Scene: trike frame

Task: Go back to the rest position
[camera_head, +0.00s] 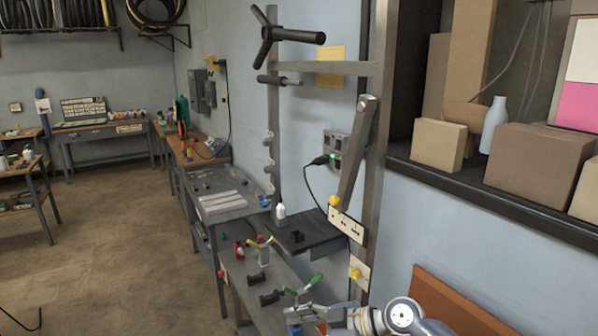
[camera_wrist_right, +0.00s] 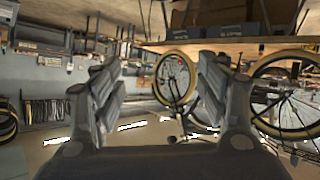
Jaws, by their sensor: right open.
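My right gripper (camera_wrist_right: 157,85) is open in the right wrist view, its two grey fingers wide apart with nothing between them. The space in front of it shows a distant room with bicycles. In the head view part of my right arm (camera_head: 400,316) shows at the bottom edge, in front of the low bench; its gripper end is hard to make out there among the tools. My left gripper is not in view.
A grey metal stand (camera_head: 377,150) rises beside the wall, with a dark shelf (camera_head: 305,238) on it. A low bench (camera_head: 262,312) holds several tools. A ledge with cardboard boxes (camera_head: 537,160) is at the right. The floor (camera_head: 110,235) at the left is open.

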